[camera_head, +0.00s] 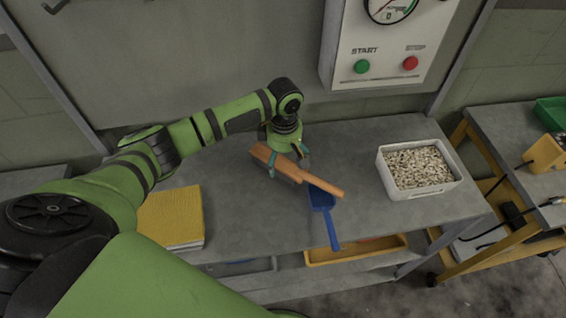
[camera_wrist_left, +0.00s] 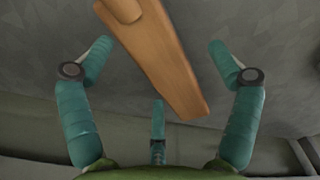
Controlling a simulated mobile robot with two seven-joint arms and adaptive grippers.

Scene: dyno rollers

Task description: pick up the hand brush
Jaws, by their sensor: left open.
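The hand brush (camera_head: 297,172) is orange-brown and lies on the grey table, slanting from upper left to lower right. My left gripper (camera_head: 285,160) is above its upper-left part and hides some of it. In the left wrist view the brush (camera_wrist_left: 165,62) runs between the spread teal fingers of my left gripper (camera_wrist_left: 158,75). The fingers are open, with gaps on both sides of the brush. A blue dustpan (camera_head: 322,203) lies beside the brush's lower-right end. My right gripper is not in view.
A white bin of pale chips (camera_head: 382,170) stands on the table (camera_head: 240,225) at the right. A yellow cloth stack (camera_head: 172,217) lies at the left. A panel (camera_head: 385,50) with green and red buttons is on the back wall. An orange tray (camera_head: 335,256) is below the table's front edge.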

